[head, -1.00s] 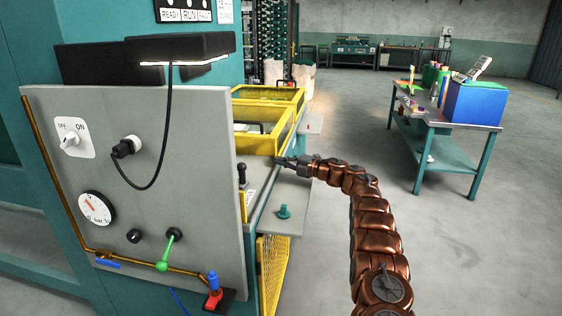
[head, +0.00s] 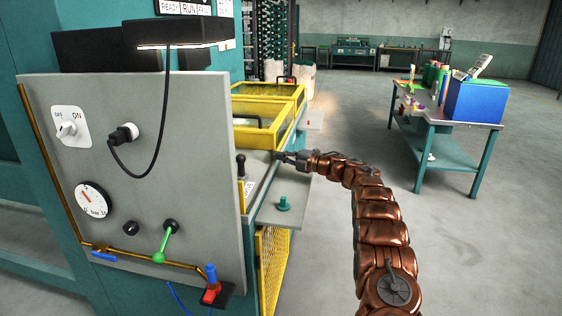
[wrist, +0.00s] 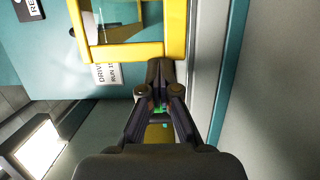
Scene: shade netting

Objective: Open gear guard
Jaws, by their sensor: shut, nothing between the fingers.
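The gear guard (head: 270,144) is a yellow frame with clear panels on the machine's side shelf, left of my gripper in the head view. Part of it shows at the top of the wrist view (wrist: 128,52). I cannot tell clearly whether the guard is raised. My gripper (head: 277,156) is at the guard's near right corner, at the end of my copper-coloured arm. In the wrist view the shut, empty fingertips (wrist: 159,66) are right at the yellow lower bar. I cannot tell whether they touch it.
A grey control panel (head: 110,230) with switch, gauge and valves stands at the left. A black-knobbed lever (head: 241,165) and a teal knob (head: 284,203) are near the guard. A teal workbench (head: 450,125) with a blue box is at the right. The floor between is clear.

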